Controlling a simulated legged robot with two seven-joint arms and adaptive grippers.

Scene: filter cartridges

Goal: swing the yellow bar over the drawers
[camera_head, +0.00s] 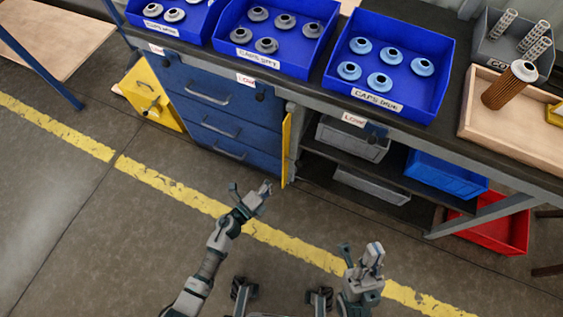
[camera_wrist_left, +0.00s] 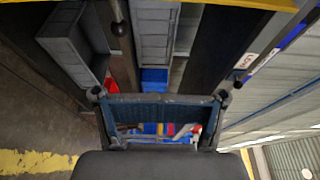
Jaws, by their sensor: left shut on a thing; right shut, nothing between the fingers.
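The yellow bar (camera_head: 287,147) stands upright at the right edge of the blue drawers (camera_head: 225,110), seen almost edge-on and clear of the drawer fronts. In the left wrist view a yellow strip, the bar (camera_wrist_left: 240,3), crosses the top edge, beyond the left gripper (camera_wrist_left: 160,98). My right gripper (camera_head: 374,250) is shut and empty, over the floor to the right.
The workbench (camera_head: 440,130) carries blue bins of caps (camera_head: 270,62). Open shelves with grey and blue boxes (camera_head: 445,180) lie right of the bar; a red bin (camera_head: 505,235) is on the floor. A yellow box (camera_head: 150,95) stands left of the drawers. The floor before the drawers is clear.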

